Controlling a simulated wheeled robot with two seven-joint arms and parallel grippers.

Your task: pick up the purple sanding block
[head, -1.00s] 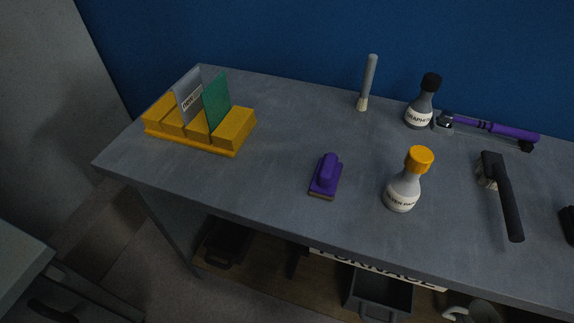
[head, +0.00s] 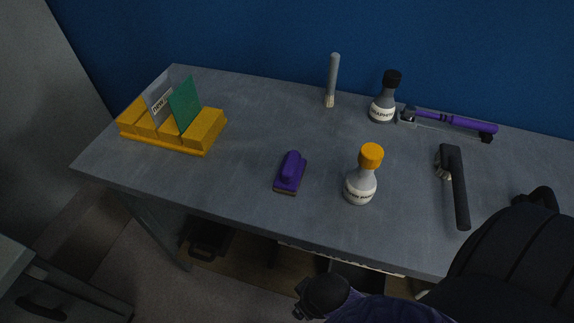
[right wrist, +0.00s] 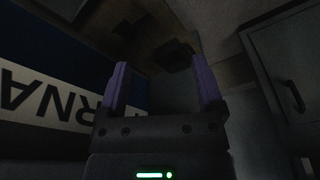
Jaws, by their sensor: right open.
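The purple sanding block (head: 290,172) lies on the grey workbench (head: 235,190), near the middle of its front part. It has a purple grip on top and a brownish base. My right arm comes in at the lower right of the head view, below and in front of the bench's front edge, well apart from the block. In the right wrist view my right gripper (right wrist: 165,88) is open, with two purple fingers and nothing between them. The sanding block does not show in that view. My left gripper is not in view.
A white bottle with an orange cap (head: 361,178) stands right of the block. A yellow rack (head: 175,132) holds cards at left.

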